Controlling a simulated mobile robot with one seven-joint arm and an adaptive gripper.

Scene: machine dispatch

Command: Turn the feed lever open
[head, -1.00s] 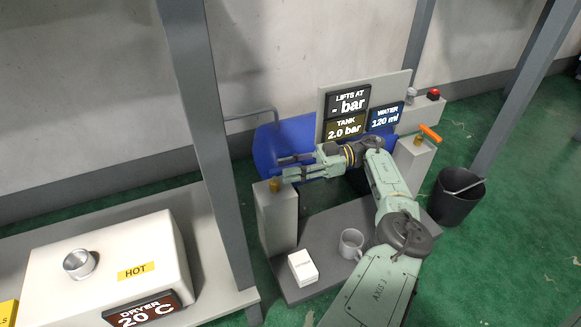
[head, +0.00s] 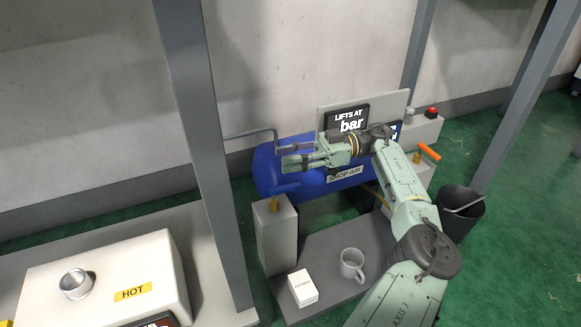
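A blue lever (head: 285,189) sits on a brass valve on top of the left grey post (head: 277,232). It points to the right and slightly back. An orange lever (head: 430,152) sits on a second valve on the right post (head: 419,176). I see no label that tells which one is the feed lever. My gripper (head: 284,155) is above the left post, in front of the blue tank, apart from the blue lever. Its two fingers point left with a gap between them, and nothing shows in it.
The blue tank (head: 345,176) marked SHOP AIR lies behind my gripper. My arm hides part of the display panel (head: 400,99). A mug (head: 352,262) and a white box (head: 302,287) stand on the grey base. A dark bin (head: 457,222) is at right; a grey upright (head: 205,150) is at left.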

